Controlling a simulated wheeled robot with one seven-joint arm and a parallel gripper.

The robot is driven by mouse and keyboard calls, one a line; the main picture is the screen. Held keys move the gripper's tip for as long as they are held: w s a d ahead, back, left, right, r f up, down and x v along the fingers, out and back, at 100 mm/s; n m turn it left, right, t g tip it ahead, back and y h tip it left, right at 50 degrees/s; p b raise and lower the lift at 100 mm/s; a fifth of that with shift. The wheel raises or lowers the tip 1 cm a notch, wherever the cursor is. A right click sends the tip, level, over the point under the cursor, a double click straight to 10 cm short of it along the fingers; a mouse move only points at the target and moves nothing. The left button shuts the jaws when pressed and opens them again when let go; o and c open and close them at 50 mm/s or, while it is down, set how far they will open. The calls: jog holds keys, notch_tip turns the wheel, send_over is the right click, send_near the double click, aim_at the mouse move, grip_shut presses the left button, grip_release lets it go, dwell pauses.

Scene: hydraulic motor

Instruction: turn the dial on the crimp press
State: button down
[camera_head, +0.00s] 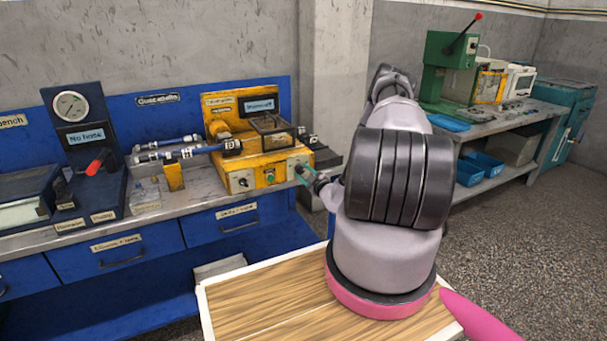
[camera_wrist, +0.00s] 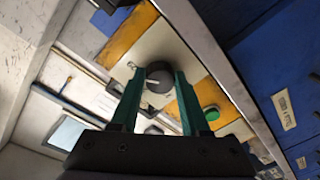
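The crimp press seems to be the yellow machine (camera_head: 255,150) on the blue workbench in the head view. Its front panel carries small controls. In the wrist view, a round dark dial (camera_wrist: 159,77) with a light pointer mark sits on a pale panel plate. My gripper (camera_head: 301,172) is at the right part of the yellow front. In the wrist view its green fingers (camera_wrist: 160,75) are spread on both sides of the dial. I cannot tell whether they touch it. The head view does not show the dial clearly behind the fingers.
A green round button (camera_wrist: 210,114) is close beside one finger. A hose (camera_head: 175,152) lies along the bench left of the machine. Blue drawers (camera_head: 118,252) are below. A wooden-topped surface (camera_head: 265,305) is under my arm. Open floor lies to the right.

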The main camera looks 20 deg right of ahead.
jog(key=shift+n, duration=0.3)
jog(key=n, duration=1.1)
jog(key=shift+r+g+h, duration=0.15)
jog(key=shift+g+h, duration=0.15)
jog(key=shift+g, duration=0.1)
jog(key=n, duration=0.6)
jog(key=shift+a+r+h, duration=0.1)
jog(key=shift+a+h, duration=0.05)
jog(key=shift+h, duration=0.15)
jog(key=n, duration=0.5)
jog(key=shift+s+h, duration=0.1)
jog(key=shift+h, duration=0.2)
jog(key=shift+c, duration=1.9)
grip_release()
